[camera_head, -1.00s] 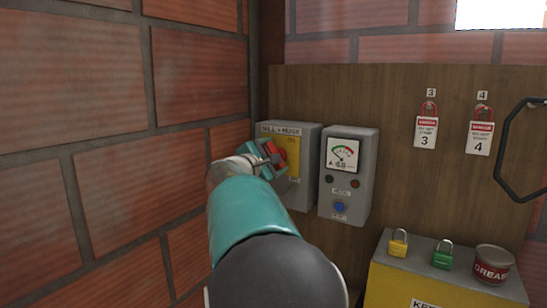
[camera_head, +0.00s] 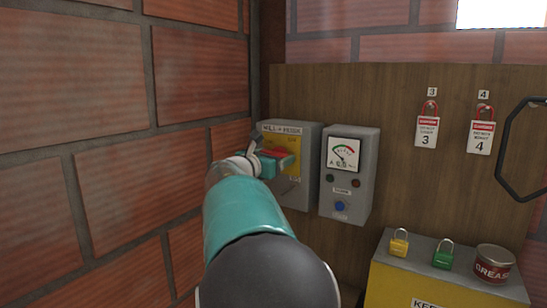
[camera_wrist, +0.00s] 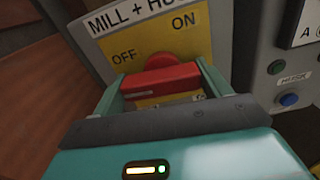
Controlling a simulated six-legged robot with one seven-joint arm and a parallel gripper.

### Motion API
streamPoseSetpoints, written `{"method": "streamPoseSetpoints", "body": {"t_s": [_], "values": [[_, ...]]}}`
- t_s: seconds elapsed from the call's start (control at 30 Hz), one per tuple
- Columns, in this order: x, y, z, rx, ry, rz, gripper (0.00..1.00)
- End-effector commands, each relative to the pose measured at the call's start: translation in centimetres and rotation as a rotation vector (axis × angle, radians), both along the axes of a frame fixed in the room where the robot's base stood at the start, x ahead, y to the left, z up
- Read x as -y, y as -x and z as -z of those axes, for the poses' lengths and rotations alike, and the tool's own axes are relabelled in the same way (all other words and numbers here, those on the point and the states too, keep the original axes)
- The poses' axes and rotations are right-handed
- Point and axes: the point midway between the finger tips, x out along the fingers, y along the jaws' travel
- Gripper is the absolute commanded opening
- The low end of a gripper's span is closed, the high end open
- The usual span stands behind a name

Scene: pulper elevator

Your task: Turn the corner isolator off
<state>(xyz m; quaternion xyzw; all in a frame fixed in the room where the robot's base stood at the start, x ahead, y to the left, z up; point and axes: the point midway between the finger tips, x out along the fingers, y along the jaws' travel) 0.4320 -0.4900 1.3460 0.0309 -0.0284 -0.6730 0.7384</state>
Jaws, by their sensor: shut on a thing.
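The corner isolator (camera_head: 306,140) is a grey box on the wooden board beside the brick corner, labelled "MILL + HU…", the rest being cut off in the wrist view. Its yellow plate (camera_wrist: 198,45) reads OFF at left and ON at right in the wrist view. The red handle (camera_wrist: 160,80) lies crosswise below these words, with a round red hub (camera_wrist: 172,58) behind it. My gripper (camera_wrist: 163,84) is shut on the handle, one finger at each end of the red bar. In the head view my gripper (camera_head: 275,163) covers part of the plate.
A grey meter box (camera_head: 349,175) stands close to the isolator's right. Two danger tags (camera_head: 427,131) hang further right near a black handle ring (camera_head: 510,150). A yellow box (camera_head: 440,280) below carries a yellow padlock (camera_head: 399,246), green padlock (camera_head: 443,257) and grease tin (camera_head: 493,264). Brick wall is close at left.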

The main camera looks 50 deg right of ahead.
Motion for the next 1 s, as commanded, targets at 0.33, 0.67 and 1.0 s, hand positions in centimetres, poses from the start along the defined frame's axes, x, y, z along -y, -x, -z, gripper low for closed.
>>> {"method": "streamPoseSetpoints", "body": {"t_s": [0.33,0.67,1.0], "values": [[-0.01,-0.04,0.13,-0.095,0.008,-0.001,0.54],[0.0,-0.03,0.15,-0.103,0.008,0.0,0.54],[0.0,-0.01,0.1,-0.101,0.008,0.0,0.98]]}}
